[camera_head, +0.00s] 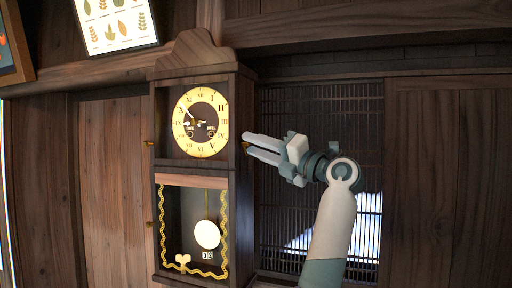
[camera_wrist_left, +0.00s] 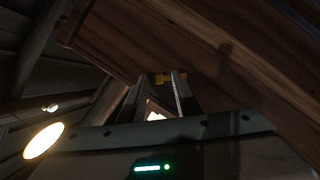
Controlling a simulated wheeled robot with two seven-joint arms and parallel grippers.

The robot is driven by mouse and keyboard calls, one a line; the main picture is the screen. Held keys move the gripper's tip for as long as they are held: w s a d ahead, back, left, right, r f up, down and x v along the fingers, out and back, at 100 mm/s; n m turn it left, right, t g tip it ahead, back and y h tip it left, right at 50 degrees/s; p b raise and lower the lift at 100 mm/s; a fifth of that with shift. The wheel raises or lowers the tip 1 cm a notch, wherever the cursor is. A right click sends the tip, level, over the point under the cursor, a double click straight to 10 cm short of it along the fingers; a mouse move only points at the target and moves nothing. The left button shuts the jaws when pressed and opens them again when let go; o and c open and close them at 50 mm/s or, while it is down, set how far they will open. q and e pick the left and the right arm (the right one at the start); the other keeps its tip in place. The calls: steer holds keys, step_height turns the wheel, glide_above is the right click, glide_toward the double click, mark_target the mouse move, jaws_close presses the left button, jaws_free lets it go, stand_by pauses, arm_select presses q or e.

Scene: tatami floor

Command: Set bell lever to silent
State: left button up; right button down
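The wall clock (camera_head: 190,70) has a dark wooden case, a cream dial with Roman numerals and a pendulum (camera_head: 207,234) below. A small brass bell lever (camera_head: 245,147) is on the right side of the case. My left gripper (camera_head: 250,144) is beside that side, its two pale fingers apart and pointing at the case. In the left wrist view, the brass lever (camera_wrist_left: 168,78) shows at the fingertips of my left gripper (camera_wrist_left: 160,88), against the wooden side. I cannot tell whether the fingers touch it. My right gripper is not in view.
A slatted lattice window (camera_head: 310,110) is behind my arm, right of the clock. Wooden panels (camera_head: 108,180) stand on both sides. A leaf picture (camera_head: 116,24) hangs above left. A gold key-like piece (camera_head: 182,261) is in the lower clock case.

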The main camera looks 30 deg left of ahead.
arm_select(q)
steer(key=shift+d, duration=0.15)
steer(key=shift+d+f+b, duration=0.3)
steer(key=shift+d+b, duration=0.25)
steer(key=b+v, duration=0.7)
steer(key=v, duration=0.9)
